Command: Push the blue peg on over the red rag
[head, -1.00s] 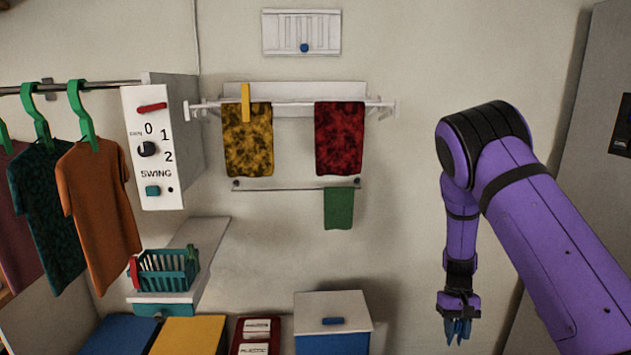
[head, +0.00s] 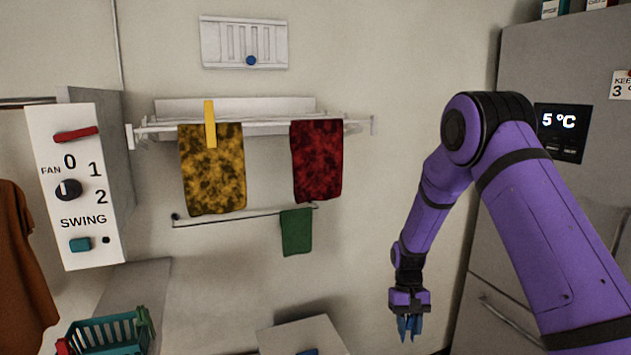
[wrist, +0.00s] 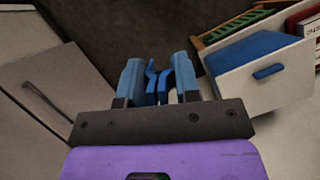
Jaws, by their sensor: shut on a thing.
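The red rag (head: 317,160) is a dark mottled cloth hanging over the right part of the white wall rack. No peg shows on it. My gripper (head: 408,328) is below and to the right of the rag, well apart from it, pointing down. In the wrist view, my gripper (wrist: 159,85) is shut on the blue peg (wrist: 153,78), which sits between its light blue fingers. In the head view the peg is hard to tell from the fingers.
A yellow rag (head: 212,180) with a yellow peg (head: 210,125) hangs to the left on the white rack (head: 262,127). A green cloth (head: 296,232) hangs on a lower rail. A fridge (head: 570,140) stands at the right, and a fan box (head: 80,185) at the left.

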